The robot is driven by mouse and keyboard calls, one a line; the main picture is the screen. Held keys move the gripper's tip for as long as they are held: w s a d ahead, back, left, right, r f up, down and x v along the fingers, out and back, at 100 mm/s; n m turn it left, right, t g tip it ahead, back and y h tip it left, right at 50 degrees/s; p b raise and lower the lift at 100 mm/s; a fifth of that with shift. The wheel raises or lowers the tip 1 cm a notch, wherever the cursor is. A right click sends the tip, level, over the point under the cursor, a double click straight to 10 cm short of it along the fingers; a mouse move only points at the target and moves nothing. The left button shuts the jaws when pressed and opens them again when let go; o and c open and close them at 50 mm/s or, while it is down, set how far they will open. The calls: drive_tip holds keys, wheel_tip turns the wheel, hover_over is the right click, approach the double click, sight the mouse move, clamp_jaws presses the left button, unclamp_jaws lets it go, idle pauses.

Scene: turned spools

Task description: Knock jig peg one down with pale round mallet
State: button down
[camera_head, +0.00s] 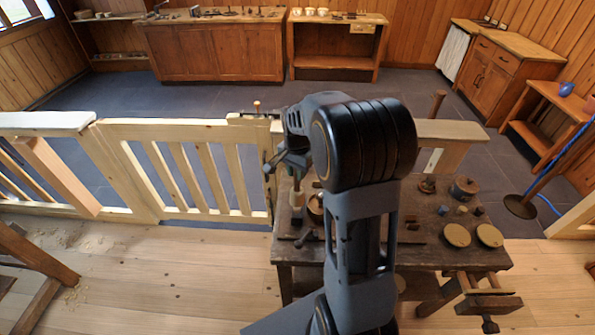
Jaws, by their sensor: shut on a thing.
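My gripper (284,162) is at the left side of my arm, above the left back part of the dark workbench. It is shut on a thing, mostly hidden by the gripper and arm. A small pale, upright piece (297,198) shows just below it and may be part of the pale round mallet; I cannot tell its full shape. A brown peg (257,106) stands upright at the gate's right end, left of and beyond my gripper. Another brown peg (438,103) stands on the rail right of my arm. No label shows which is jig peg one.
The dark workbench (460,258) holds round wooden discs (457,235), a lidded pot (463,188) and small blocks. A pale slatted gate (190,125) and fence stand behind and left. My arm hides the bench's middle. Cabinets (215,55) line the far wall.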

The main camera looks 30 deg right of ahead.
drive_tip(key=shift+f+b, duration=1.4)
drive_tip(key=shift+f, duration=0.65)
drive_tip(key=shift+r, duration=0.15)
drive_tip(key=shift+r+p, duration=1.3)
drive_tip(key=shift+r, duration=0.25)
wheel_tip(320, 180, up, 6)
drive_tip(key=p, duration=0.4)
drive_tip(key=shift+p, duration=0.35)
